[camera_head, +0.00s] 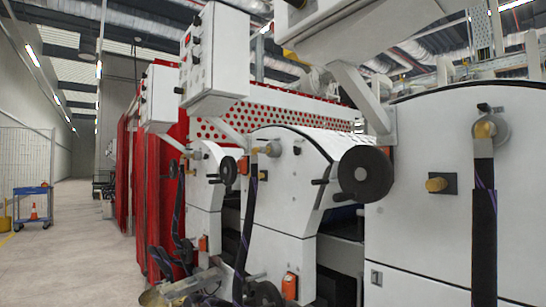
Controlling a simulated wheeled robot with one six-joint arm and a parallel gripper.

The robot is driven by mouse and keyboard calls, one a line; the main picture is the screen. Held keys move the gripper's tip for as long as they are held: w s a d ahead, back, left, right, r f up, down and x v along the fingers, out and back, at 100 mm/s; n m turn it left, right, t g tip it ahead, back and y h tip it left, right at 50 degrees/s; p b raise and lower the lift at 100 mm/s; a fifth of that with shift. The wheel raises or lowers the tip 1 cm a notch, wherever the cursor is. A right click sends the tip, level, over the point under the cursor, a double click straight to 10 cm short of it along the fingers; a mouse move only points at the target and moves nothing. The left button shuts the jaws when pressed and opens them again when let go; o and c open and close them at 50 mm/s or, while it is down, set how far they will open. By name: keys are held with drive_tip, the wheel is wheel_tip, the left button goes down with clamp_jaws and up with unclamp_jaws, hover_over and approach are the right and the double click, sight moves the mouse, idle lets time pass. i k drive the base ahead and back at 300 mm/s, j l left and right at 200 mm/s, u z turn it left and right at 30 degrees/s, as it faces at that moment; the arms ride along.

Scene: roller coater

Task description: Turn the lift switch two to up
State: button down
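No lift switch can be made out by label, so I cannot tell which control is lift switch two. A white control box (222,58) hangs at upper left centre, with small red and black controls on its left face. A second white control box (160,98) hangs further back to its left. Small black knobs show on the white machine housings, one on the middle housing (297,150) and one on the right housing (483,107). Their settings are too small to read. My gripper does not show in this view.
A black handwheel (365,174) juts from the middle housing. Dark hoses (484,230) hang in front of the machine. Red curtains (172,175) stand behind. The grey floor aisle (70,250) at left is open, with a blue cart (32,205) further back.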

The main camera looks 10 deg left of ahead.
sight(297, 151)
drive_tip(key=i+j, duration=0.25)
drive_tip(key=j, duration=0.35)
drive_tip(key=i+j+z, duration=0.1)
drive_tip(key=j, duration=0.35)
drive_tip(key=i+j, duration=0.15)
drive_tip(key=j, duration=0.3)
drive_tip(key=i+j+z, duration=0.1)
drive_tip(key=j, duration=0.4)
